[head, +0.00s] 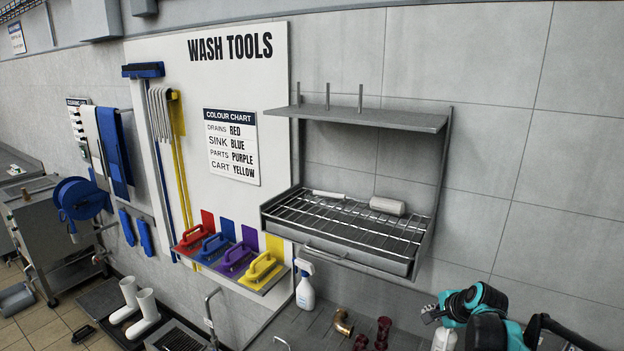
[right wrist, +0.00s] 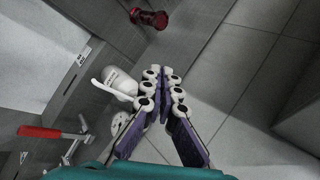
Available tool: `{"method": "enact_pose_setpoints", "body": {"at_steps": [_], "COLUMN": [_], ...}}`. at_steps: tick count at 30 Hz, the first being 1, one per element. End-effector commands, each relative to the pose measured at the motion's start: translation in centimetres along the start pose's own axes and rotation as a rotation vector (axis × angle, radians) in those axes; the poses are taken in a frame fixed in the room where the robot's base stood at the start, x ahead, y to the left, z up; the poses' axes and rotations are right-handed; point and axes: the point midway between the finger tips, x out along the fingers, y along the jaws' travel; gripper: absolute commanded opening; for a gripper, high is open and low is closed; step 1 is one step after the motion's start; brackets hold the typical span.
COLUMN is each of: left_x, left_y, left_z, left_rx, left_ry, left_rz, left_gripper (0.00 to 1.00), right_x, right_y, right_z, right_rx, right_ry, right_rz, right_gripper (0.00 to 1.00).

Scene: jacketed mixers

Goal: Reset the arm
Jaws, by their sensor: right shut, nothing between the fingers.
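My right arm (head: 478,312), teal and black, shows at the lower right of the head view, over the dark counter by the wall. Its gripper is not clear there. In the right wrist view my right gripper (right wrist: 166,84) has its two purple-grey fingers with white knuckles drawn together at the tips. It is shut with nothing held. A white bottle (right wrist: 118,82) stands just left of the fingertips. It also shows partly beside my arm in the head view (head: 445,336). My left gripper is in neither view.
A dark red fitting (right wrist: 149,18) lies beyond the fingertips. A red-handled valve (right wrist: 40,132) is at lower left. A wire drying rack (head: 345,226) juts from the wall. Coloured brushes (head: 262,268) and a spray bottle (head: 305,290) are left of my arm.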

Motion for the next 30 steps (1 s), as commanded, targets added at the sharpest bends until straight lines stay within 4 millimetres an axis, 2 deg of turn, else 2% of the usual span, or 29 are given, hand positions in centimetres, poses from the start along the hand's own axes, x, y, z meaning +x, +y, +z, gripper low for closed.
{"method": "enact_pose_setpoints", "body": {"at_steps": [1, 3, 5, 9, 13, 18, 21, 24, 30], "left_x": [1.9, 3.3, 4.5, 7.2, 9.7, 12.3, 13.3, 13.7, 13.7], "left_y": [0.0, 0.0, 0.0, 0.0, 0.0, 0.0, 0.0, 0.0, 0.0], "left_z": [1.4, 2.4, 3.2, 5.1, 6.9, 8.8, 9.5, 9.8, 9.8], "left_rx": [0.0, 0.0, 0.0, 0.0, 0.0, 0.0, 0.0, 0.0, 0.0], "left_ry": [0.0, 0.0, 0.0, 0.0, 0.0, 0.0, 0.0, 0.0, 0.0], "left_rz": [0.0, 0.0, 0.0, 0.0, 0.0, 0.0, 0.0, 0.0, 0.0], "left_gripper": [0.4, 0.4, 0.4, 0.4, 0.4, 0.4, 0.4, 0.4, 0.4], "right_x": [-0.3, -1.4, -2.4, -4.0, -4.8, -4.7, -4.5, -4.3, -4.4], "right_y": [2.4, 4.7, 7.1, 13.4, 20.1, 28.1, 31.3, 33.0, 33.6], "right_z": [2.2, 4.8, 6.8, 10.8, 13.5, 15.4, 15.8, 16.0, 16.1], "right_rx": [-0.105, -0.258, -0.389, -0.696, -0.982, -1.308, -1.441, -1.52, -1.559], "right_ry": [0.001, 0.007, 0.011, 0.016, 0.019, 0.021, 0.022, 0.023, 0.025], "right_rz": [0.012, 0.029, 0.042, 0.072, 0.098, 0.126, 0.137, 0.143, 0.147], "right_gripper": [0.0, 0.0, 0.0, 0.0, 0.0, 0.0, 0.0, 0.0, 0.0]}}
